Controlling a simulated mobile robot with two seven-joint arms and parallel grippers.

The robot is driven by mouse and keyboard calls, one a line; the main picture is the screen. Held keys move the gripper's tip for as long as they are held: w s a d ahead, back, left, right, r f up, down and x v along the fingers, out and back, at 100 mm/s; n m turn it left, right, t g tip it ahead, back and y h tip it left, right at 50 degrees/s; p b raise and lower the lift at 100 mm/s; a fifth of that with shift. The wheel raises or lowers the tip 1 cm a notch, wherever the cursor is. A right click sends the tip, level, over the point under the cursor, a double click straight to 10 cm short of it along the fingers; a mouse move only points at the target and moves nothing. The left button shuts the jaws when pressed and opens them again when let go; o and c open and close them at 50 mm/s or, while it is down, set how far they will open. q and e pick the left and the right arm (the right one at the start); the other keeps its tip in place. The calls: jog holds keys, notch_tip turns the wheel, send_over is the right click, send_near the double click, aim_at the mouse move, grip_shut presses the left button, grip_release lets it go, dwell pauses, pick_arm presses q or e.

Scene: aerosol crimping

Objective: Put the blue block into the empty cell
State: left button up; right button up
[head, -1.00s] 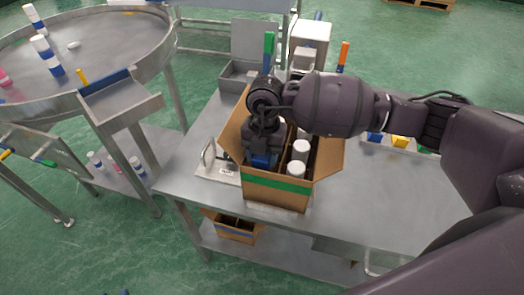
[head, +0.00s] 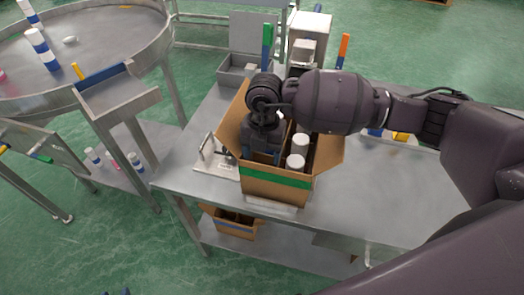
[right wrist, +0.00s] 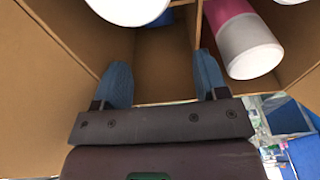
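The open cardboard box (head: 262,190) with a green stripe stands on the metal table and is divided into cells. My right gripper (head: 262,152) points down into its left part. In the right wrist view the gripper (right wrist: 162,62) is open, its two bluish fingers apart with only bare cardboard of a cell (right wrist: 162,85) between them. A white-topped can (right wrist: 130,8) and a pink and white can (right wrist: 248,45) stand in neighbouring cells. A blue piece (head: 375,132) lies in the tray at right; I cannot tell whether it is the block. My left gripper is out of view.
White-topped cans (head: 296,162) fill cells on the box's right. A metal fixture (head: 210,155) stands left of the box, and a tall green-topped piece (head: 267,35) behind it. The round table (head: 110,50) is at far left. The table's front right is clear.

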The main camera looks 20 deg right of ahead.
jog(key=shift+o, duration=0.2)
jog(key=shift+r, duration=0.1)
notch_tip(320, 180, up, 10)
jog(key=w, duration=0.1)
jog(key=shift+d+r+p, duration=0.25)
jog(key=shift+d+p, duration=0.1)
jog(key=shift+d, duration=0.05)
dwell(0.8)
